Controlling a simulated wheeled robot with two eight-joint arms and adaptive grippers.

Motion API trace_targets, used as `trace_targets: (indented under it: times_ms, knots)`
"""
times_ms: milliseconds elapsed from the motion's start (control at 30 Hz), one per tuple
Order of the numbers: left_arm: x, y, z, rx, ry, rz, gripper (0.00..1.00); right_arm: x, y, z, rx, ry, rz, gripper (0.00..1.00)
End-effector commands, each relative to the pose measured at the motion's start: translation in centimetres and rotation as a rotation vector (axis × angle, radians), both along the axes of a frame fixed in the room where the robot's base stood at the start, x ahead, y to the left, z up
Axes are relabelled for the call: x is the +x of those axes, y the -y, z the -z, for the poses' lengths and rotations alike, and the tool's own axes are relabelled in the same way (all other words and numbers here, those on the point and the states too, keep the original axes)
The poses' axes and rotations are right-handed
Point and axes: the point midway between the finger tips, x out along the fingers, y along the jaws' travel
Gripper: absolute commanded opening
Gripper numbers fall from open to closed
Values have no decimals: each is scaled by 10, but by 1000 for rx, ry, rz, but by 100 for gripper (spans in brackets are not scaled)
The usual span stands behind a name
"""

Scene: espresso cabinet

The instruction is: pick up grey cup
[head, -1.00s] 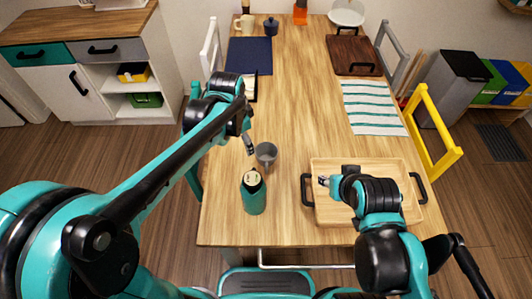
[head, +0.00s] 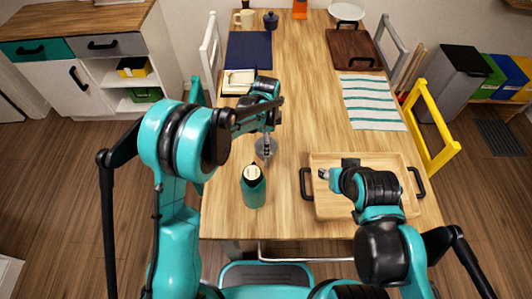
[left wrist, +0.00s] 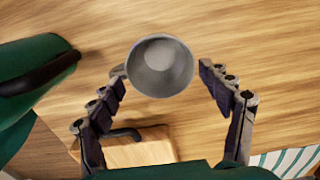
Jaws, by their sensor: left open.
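The grey cup (head: 261,153) stands upright on the wooden table, just behind the teal bottle (head: 253,188). My left gripper (head: 267,146) is over the cup and partly hides it in the head view. In the left wrist view, the cup (left wrist: 160,66) shows its open mouth, with its handle toward the left. The open fingers of my left gripper (left wrist: 166,98) lie to either side of and below the cup in that picture, not closed on it. My right gripper (head: 324,174) is over the left part of the wooden tray (head: 331,208); its finger opening is too small to tell.
The teal bottle (left wrist: 30,80) is close on the left in the left wrist view. A striped cloth (head: 372,102), a dark board (head: 352,50) and a navy mat (head: 249,50) lie farther back. The middle of the table is clear.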

Motion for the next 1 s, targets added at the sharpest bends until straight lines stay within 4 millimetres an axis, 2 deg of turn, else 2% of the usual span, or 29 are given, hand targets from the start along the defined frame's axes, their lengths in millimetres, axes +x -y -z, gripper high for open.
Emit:
trace_targets:
  times_ms: [33, 167, 400, 433, 567, 600, 867, 1000]
  knots:
    - [1, -2, 13, 0, 0, -1, 78, 0, 0, 9, 0, 0, 0, 40]
    - [1, -2, 31, -1, 0, 0, 78, 0, 0, 16, 0, 0, 0, 40]
    - [0, -2, 33, -1, 1, -1, 78, 0, 0, 15, 0, 0, 0, 40]
    - [0, -2, 33, -1, 1, -1, 75, 0, 0, 15, 0, 0, 0, 40]
    - [0, -2, 33, -1, 1, -1, 41, 0, 0, 15, 0, 0, 0, 40]
    - [0, -2, 33, -1, 1, -1, 36, 0, 0, 15, 0, 0, 0, 40]
    - [1, -2, 32, -1, 1, -1, 36, 0, 0, 15, 0, 0, 0, 40]
    - [1, -2, 25, -1, 1, -1, 36, 0, 0, 12, 0, 0, 0, 40]
